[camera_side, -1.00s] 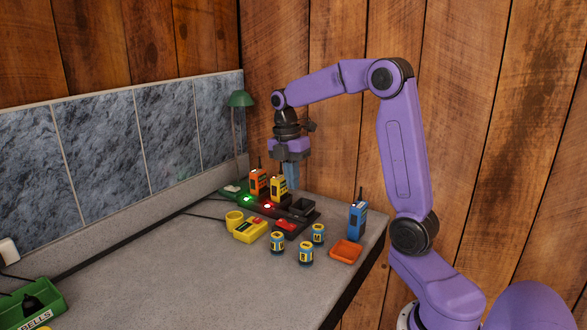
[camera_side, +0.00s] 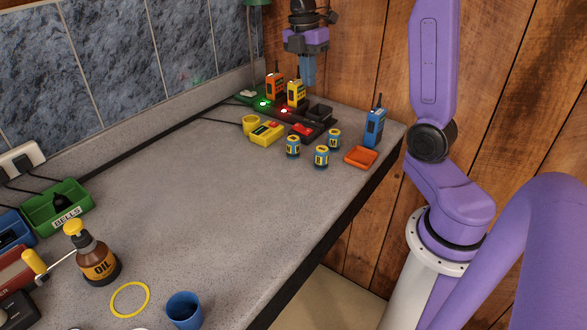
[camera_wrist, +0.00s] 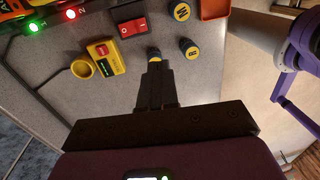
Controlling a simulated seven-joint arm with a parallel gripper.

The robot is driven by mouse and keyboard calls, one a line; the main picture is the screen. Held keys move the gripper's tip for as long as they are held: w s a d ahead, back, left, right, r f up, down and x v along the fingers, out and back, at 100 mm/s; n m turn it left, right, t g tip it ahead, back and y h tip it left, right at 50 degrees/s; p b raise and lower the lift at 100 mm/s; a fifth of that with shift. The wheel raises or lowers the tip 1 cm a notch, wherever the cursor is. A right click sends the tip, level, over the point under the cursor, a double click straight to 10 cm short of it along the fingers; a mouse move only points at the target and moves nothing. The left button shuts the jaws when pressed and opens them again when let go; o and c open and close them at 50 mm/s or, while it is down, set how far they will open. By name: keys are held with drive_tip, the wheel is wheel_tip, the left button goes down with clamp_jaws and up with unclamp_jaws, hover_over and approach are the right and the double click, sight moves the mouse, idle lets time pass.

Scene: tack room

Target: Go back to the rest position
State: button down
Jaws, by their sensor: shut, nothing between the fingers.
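My gripper (camera_side: 307,82) points down above the back of the bench, just right of the yellow radio in the side view. Its fingers are together and empty. In the wrist view the closed fingers (camera_wrist: 154,66) partly cover a small round battery-like can. A yellow radio (camera_side: 296,94) and an orange radio (camera_side: 274,88) stand upright in the dark charger (camera_side: 303,112), which has one green and one red light. A slot at its right end looks empty. A blue radio (camera_side: 374,128) stands upright at the bench's right edge.
Several small blue-and-yellow cans (camera_side: 321,157), an orange tray (camera_side: 361,157), a yellow box (camera_side: 266,134) and a yellow cup (camera_side: 251,124) sit near the charger. A green lamp stands behind it. An oil bottle (camera_side: 99,266) and green bin (camera_side: 58,208) are nearer. The bench middle is clear.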

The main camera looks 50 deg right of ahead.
drive_tip(key=s+a+f+m+t, duration=0.1)
drive_tip(key=s+a+f+m, duration=0.15)
drive_tip(key=s+a, duration=0.55)
drive_tip(key=s+a+f+m, duration=0.1)
drive_tip(key=s+a+f, duration=0.2)
drive_tip(key=s+a, duration=0.55)
drive_tip(key=s+f+m, duration=0.1)
drive_tip(key=s+f, duration=0.2)
drive_tip(key=s, duration=0.5)
drive_tip(key=shift+s+a+m, duration=0.15)
drive_tip(key=shift+a+m, duration=0.2)
drive_tip(key=shift+a, duration=0.05)
